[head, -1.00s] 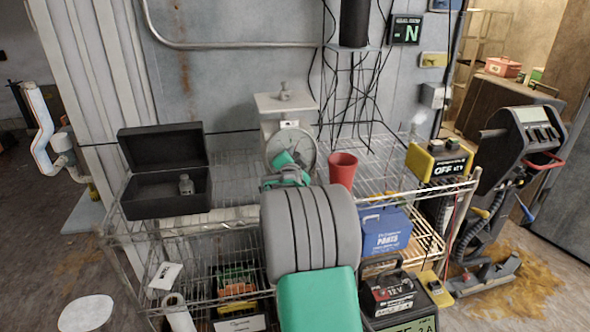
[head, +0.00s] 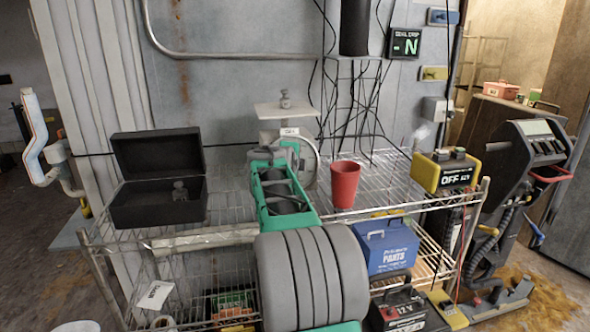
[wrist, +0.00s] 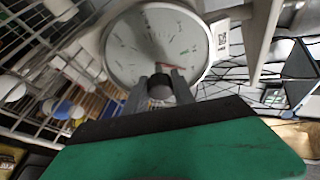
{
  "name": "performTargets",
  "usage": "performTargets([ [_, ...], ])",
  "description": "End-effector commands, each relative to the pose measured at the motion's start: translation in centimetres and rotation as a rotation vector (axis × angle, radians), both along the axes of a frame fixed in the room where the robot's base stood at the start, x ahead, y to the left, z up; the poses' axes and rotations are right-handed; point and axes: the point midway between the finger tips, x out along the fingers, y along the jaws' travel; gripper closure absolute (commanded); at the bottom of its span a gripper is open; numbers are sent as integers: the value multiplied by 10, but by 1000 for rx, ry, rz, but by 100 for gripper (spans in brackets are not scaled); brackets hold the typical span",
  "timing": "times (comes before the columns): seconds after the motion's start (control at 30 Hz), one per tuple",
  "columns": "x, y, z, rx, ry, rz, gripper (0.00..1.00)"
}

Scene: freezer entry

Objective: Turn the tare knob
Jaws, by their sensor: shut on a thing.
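The scale (head: 309,163) stands on the top wire shelf, with a small metal weight (head: 285,99) on its flat pan (head: 287,110). My arm hides much of its round dial in the head view. The dial (wrist: 150,35) fills the top middle of the wrist view, its face toward me. My gripper (wrist: 160,80) is shut on the dark tare knob (wrist: 160,88) at the dial's lower edge, one grey finger on each side. The finger contact is partly hidden in the head view.
An open black case (head: 152,208) with a metal weight (head: 180,190) inside stands left of the scale. A red cup (head: 344,184) stands close on the right. A yellow OFF-labelled box (head: 428,175) sits further right. A blue parts box (head: 386,246) is below.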

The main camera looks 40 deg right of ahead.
Motion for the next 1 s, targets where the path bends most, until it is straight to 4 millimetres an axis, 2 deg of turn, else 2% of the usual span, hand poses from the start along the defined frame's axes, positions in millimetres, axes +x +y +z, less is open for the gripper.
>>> performTargets([
  [0.67,0,0,0,64,-34,-27,100],
  [0.7,0,0,0,63,-33,-26,69],
  [0.93,0,0,0,62,-33,-27,50],
  [1.0,0,0,0,62,-33,-27,48],
])
